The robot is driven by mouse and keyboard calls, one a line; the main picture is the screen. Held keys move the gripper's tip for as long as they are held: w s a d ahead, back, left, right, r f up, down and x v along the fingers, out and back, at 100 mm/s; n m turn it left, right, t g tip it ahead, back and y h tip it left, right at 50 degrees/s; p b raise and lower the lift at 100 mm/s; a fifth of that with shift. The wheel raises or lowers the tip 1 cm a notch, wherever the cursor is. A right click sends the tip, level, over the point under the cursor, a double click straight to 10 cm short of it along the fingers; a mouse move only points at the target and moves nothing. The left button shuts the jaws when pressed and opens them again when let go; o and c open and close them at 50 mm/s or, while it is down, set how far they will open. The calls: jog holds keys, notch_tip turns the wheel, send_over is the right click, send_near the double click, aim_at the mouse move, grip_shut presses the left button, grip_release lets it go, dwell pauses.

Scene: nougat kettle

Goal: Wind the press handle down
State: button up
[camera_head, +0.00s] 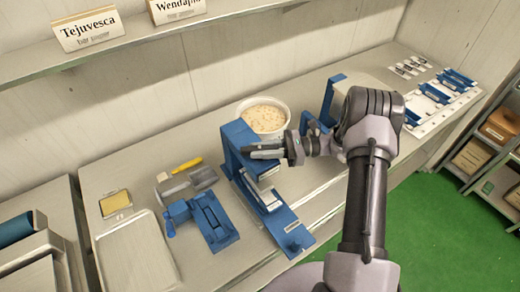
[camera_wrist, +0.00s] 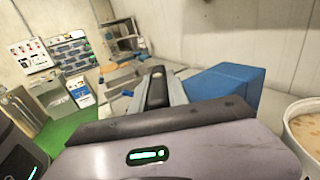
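The blue press (camera_head: 238,133) stands on the bench, with a grey block under its head and a long blue base toward the front edge. My gripper (camera_head: 255,151) points left across the front of the press head, close to it. The press head shows as a blue block (camera_wrist: 228,88) to the right of my fingers in the wrist view. My fingers (camera_wrist: 160,92) appear there as a dark piece beside a grey one. I cannot make out a handle separate from the fingers, nor whether they touch or hold it.
A white bowl of pale mixture (camera_head: 264,115) stands right behind my gripper. A blue clamp-like tool (camera_head: 205,220), a scraper (camera_head: 188,184) and a tray (camera_head: 135,250) lie to the left. A blue stand (camera_head: 328,104) is at right.

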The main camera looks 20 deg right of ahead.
jog(key=shift+r+m+t+h+p, duration=0.15)
jog(key=shift+m+t+h+p, duration=0.25)
jog(key=shift+m+t, duration=0.6)
grip_shut()
jog(key=m+t+h, duration=0.1)
jog(key=t, duration=0.1)
jog(key=m+t+h, duration=0.1)
jog(key=t, duration=0.1)
jog(key=shift+m+t, duration=0.3)
jog(key=o, duration=0.9)
grip_release()
jog(key=shift+c, duration=0.2)
jog(key=v, duration=1.7)
jog(key=shift+s+d+f+b, duration=0.15)
jog(key=shift+d+f+b, duration=0.1)
jog(key=shift+b, duration=0.2)
